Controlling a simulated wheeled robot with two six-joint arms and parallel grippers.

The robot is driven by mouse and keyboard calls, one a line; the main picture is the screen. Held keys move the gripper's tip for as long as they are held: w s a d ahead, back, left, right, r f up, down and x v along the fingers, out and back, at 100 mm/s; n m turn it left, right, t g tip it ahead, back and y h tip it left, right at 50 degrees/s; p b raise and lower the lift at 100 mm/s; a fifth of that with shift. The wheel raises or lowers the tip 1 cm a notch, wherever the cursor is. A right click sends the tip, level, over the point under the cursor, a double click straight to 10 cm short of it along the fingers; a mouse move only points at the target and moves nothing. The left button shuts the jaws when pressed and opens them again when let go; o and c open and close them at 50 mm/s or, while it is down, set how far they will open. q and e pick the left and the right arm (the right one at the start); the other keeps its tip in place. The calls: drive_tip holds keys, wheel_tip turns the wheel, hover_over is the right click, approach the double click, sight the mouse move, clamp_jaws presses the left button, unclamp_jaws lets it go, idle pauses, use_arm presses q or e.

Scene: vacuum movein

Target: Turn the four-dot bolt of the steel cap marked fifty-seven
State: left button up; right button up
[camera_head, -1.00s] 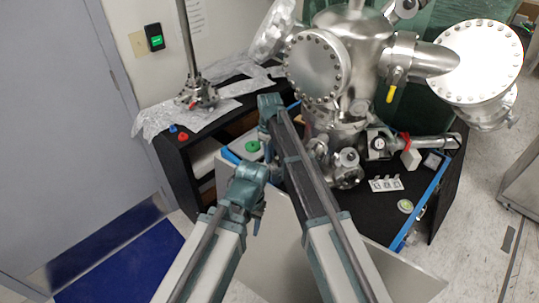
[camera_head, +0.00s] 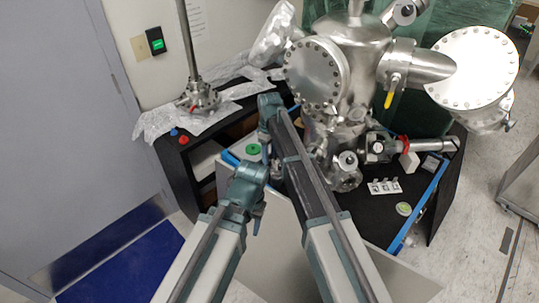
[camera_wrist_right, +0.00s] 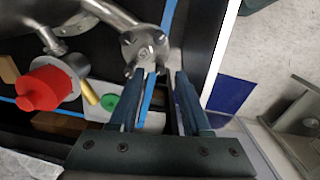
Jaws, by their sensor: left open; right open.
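A small round steel flange (camera_wrist_right: 146,46) with several bolts around its rim shows at the top of the right wrist view. It may be the steel cap, but I cannot read a number or dots on it. My right gripper (camera_wrist_right: 166,74) is open, with nothing between its fingers. Its tips are close to the lower edge of the flange; I cannot tell whether they touch it. My left gripper (camera_head: 258,217) hangs low in front of the bench in the head view, open and small in the picture. My right fingertips are hidden in the head view.
A steel vacuum chamber (camera_head: 350,45) with a large bolted flange (camera_head: 316,72) stands on the black bench (camera_head: 375,222). A red knob (camera_wrist_right: 42,88) and a green disc (camera_wrist_right: 108,103) lie left of my right gripper. Open floor (camera_head: 470,262) is at the right.

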sight(270, 161)
wheel_tip(270, 161, up, 10)
drive_tip(key=p, duration=0.9)
